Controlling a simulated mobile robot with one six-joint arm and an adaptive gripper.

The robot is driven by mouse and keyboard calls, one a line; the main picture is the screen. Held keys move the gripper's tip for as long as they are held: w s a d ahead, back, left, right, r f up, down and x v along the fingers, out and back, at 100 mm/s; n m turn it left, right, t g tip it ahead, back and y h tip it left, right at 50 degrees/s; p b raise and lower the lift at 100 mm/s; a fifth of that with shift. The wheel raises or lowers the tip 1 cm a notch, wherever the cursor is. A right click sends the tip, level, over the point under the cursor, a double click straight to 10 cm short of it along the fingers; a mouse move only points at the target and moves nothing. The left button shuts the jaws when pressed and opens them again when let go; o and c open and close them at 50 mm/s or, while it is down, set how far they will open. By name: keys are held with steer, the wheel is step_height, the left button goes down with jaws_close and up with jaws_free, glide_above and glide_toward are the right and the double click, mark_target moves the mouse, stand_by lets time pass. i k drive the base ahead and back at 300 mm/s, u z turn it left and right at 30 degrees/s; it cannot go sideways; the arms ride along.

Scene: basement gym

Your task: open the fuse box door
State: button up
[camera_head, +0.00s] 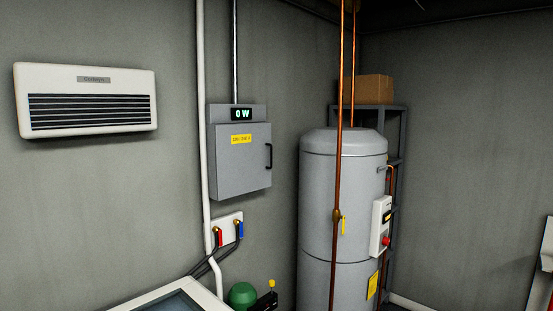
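The fuse box (260,113) is a grey metal cabinet on the left wall, with a green "0 W" display at its top. Its door (240,170) looks shut and carries a yellow label (241,139). A dark vertical handle (269,157) sits at the door's right edge. My gripper is not in view, and no part of my arm shows near the box.
A grey tank (318,210) stands right of the box, with copper pipes (338,100) in front. A white pipe (201,80) runs just left of the box. Red and blue valves (228,234) sit below it. A white-framed surface (170,299) is at the bottom.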

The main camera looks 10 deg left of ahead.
mark_target(244, 151)
steer(key=u, duration=0.1)
steer(key=i, duration=0.95)
steer(key=z, duration=0.05)
